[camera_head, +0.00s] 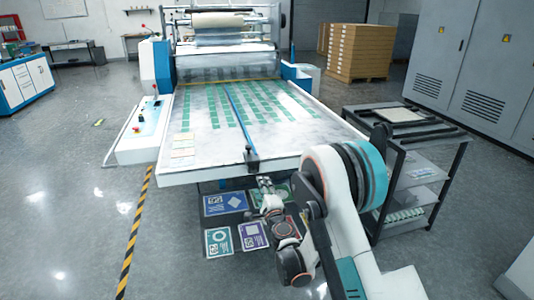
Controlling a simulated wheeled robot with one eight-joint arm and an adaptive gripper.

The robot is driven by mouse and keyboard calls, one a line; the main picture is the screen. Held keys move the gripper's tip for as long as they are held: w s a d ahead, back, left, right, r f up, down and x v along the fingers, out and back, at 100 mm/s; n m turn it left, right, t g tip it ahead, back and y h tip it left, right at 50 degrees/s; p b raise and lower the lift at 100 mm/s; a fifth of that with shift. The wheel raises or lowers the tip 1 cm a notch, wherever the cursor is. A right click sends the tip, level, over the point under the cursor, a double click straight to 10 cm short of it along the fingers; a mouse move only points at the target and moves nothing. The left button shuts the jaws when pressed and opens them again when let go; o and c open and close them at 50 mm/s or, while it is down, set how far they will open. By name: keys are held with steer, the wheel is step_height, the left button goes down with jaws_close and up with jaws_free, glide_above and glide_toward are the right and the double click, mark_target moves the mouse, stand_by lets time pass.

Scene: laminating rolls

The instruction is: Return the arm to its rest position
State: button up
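My arm rises from the bottom right and bends down in front of the laminating machine's table (190,145). My gripper (266,184) is at the arm's far end, small and dark, just off the table's front edge. Its fingers are too small to read, and I see nothing clearly held in it. Part of the floor below is hidden by the arm.
Several printed sheets, such as a blue one (225,203), lie below the table's front edge. A dark shelf cart (440,165) stands close on the right. Grey cabinets (470,60) are behind it.

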steer(key=s+d+r+n+g+y, duration=0.1)
steer(key=s+r+n, duration=0.15)
steer(key=r, duration=0.55)
steer(key=s+d+r+n+g+y, duration=0.15)
steer(key=r+n, duration=0.25)
steer(key=r, duration=0.4)
steer(key=s+d+r+n+g, duration=0.1)
steer(key=s+d+r+n, duration=0.15)
steer(key=s, duration=0.25)
steer(key=s+d+r+n+g, duration=0.1)
steer(key=s+r+n, duration=0.15)
steer(key=s, duration=0.25)
steer(key=s+d+f+n+g+h, duration=0.1)
steer(key=s+d+n+g+h, duration=0.1)
steer(key=s+d, duration=0.4)
steer(key=s+d+f+n+g+h, duration=0.1)
steer(key=s+d, duration=0.5)
steer(key=s, duration=0.9)
steer(key=s+d+f+n+g+h, duration=0.2)
steer(key=s+d+h, duration=0.2)
steer(key=s, duration=0.6)
steer(key=shift+s+d+f+n+g+h, duration=0.15)
steer(key=shift+d+f+n+g+h, duration=0.2)
steer(key=shift+d, duration=0.6)
steer(key=shift+c, duration=0.6)
